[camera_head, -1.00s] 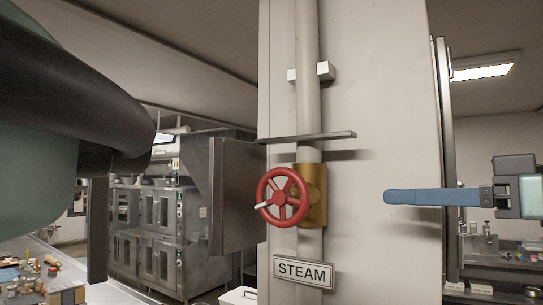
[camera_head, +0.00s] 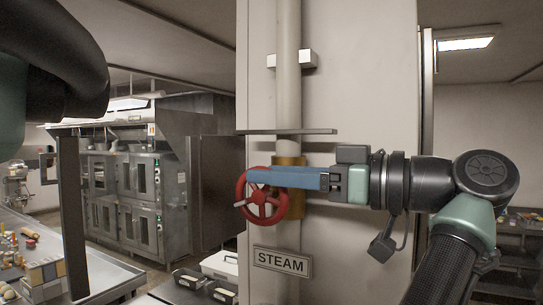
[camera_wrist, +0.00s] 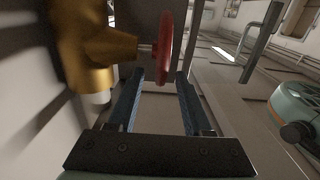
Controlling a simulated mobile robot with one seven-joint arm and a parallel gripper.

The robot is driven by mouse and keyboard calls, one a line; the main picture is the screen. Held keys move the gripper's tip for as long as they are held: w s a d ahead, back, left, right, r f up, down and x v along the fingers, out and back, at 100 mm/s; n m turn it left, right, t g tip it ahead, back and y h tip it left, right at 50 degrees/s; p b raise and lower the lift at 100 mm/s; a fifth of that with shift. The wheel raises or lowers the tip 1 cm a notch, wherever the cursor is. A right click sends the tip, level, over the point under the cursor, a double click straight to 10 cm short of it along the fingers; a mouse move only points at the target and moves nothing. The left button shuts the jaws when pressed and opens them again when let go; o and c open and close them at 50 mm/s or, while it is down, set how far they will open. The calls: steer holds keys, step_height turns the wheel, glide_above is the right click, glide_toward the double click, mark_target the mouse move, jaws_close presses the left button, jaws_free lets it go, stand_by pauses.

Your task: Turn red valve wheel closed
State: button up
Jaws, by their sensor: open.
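The red valve wheel (camera_head: 262,207) sits on a brass valve body (camera_head: 290,161) on a vertical pipe, above a STEAM sign (camera_head: 282,262). My gripper (camera_head: 250,176) reaches in from the right, its blue fingers crossing in front of the wheel's upper part and hiding some of the rim and the valve body. In the wrist view the wheel (camera_wrist: 165,48) appears edge-on beyond the fingertips of my open gripper (camera_wrist: 158,78), with the brass body (camera_wrist: 95,45) to its left. The jaws look empty, and I cannot tell whether a finger touches the rim.
A thin shelf-like plate (camera_head: 290,132) juts from the pipe above the wheel, close over my gripper. The pale wall panel (camera_head: 370,80) stands behind. Steel ovens (camera_head: 125,195) and a worktop with small items lie at left.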

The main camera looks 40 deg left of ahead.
steer(key=shift+s+a, duration=0.1)
steer(key=shift+a, duration=0.35)
steer(key=shift+c, duration=0.2)
jaws_close()
steer(key=shift+d+f+y+b, duration=0.1)
steer(key=shift+f+y+b, duration=0.2)
steer(key=shift+b, duration=0.25)
